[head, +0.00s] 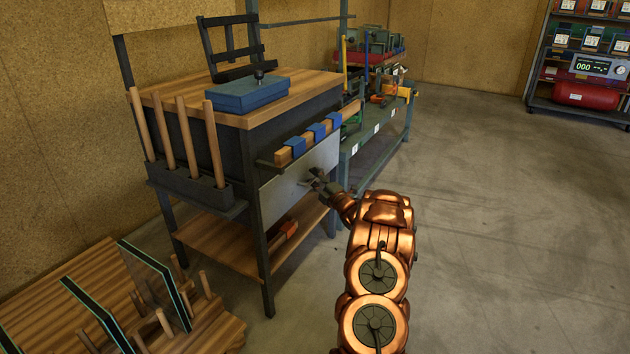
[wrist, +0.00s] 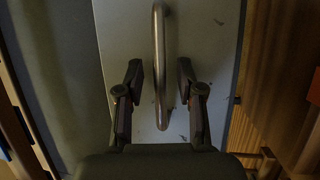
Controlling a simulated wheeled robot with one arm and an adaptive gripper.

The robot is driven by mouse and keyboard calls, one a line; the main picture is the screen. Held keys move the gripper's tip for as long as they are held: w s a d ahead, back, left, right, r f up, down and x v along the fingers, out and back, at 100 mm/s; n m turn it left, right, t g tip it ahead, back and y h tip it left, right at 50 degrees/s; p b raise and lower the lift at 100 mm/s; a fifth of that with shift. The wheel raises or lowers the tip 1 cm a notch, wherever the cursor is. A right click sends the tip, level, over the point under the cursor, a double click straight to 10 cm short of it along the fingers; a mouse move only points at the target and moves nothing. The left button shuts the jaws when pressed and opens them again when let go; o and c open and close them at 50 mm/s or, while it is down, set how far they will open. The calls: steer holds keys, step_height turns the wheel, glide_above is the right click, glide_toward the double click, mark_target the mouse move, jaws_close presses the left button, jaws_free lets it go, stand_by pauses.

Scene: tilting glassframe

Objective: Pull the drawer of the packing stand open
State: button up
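The packing stand (head: 312,83) has a wooden top, dark legs and a lower wooden shelf. Its drawer has a plain light grey front (head: 285,192), which also shows in the wrist view (wrist: 120,35); it looks flush with the stand. A metal bar handle (wrist: 159,30) runs upright in the wrist view. My gripper (head: 316,180) is at the drawer front. In the wrist view my gripper (wrist: 159,75) is open, with one finger on each side of the handle and a gap on both sides. In the head view my gripper hides the handle.
A wooden rail with blue pads (head: 312,133) sticks out above the drawer. A blue box (head: 245,96) lies on the top. A rack of wooden pegs (head: 195,190) is at the left. Glass panes (head: 155,283) stand at the lower left. The floor (head: 480,220) to the right is clear.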

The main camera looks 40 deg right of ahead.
jaws_close()
stand_by(0.6)
